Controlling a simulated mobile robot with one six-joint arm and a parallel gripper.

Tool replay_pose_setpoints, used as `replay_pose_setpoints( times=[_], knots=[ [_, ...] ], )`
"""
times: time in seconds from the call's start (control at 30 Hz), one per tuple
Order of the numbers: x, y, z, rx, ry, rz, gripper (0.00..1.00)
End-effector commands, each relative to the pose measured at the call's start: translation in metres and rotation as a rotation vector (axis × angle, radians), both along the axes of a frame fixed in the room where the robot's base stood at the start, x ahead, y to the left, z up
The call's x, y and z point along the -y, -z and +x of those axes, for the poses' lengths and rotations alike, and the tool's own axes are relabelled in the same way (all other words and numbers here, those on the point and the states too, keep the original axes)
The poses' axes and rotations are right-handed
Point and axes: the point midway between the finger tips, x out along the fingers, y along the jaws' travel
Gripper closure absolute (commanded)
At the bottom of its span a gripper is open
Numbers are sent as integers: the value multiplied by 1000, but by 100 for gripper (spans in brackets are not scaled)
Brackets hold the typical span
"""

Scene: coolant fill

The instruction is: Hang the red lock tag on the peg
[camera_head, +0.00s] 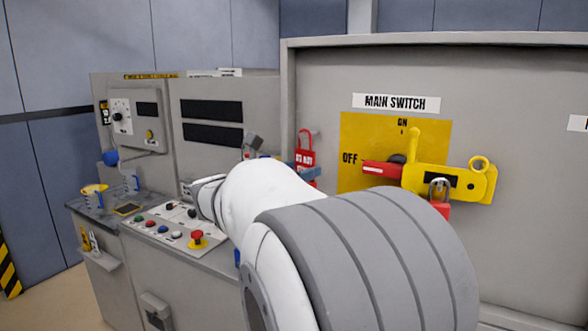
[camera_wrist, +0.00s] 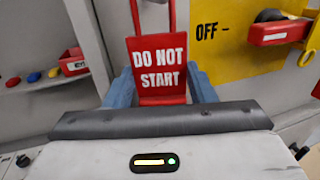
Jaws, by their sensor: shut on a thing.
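The red lock tag (camera_wrist: 159,72) reads "DO NOT START" and has a red loop on top. In the wrist view it stands upright between the blue fingers of my gripper (camera_wrist: 160,88), which is shut on it. The head view also shows the tag (camera_head: 305,153) held in front of the grey panel, left of the yellow switch plate (camera_head: 352,130). The fingers there are partly hidden by my arm. I cannot make out a separate peg with certainty in either view.
The red switch handle (camera_head: 381,169) points to OFF. A yellow bracket (camera_head: 459,182) with a padlock (camera_head: 439,189) is beside it, right of the tag. A control desk with buttons and a red emergency stop (camera_head: 197,237) stands left. My arm covers the lower middle.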

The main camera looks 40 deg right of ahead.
Motion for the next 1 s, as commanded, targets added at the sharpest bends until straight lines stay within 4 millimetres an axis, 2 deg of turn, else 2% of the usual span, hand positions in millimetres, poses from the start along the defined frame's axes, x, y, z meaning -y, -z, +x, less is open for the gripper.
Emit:
replay_pose_setpoints(
  times=[0.47, 0.5, 0.8, 1.0],
  knots=[
    [0, 1, 0, 0, 0, 1, 72],
    [0, 1, 0, -1, 0, 1, 48],
    [0, 0, 0, 0, 0, 1, 25],
    [0, 0, 0, 0, 0, 1, 25]
  ],
)
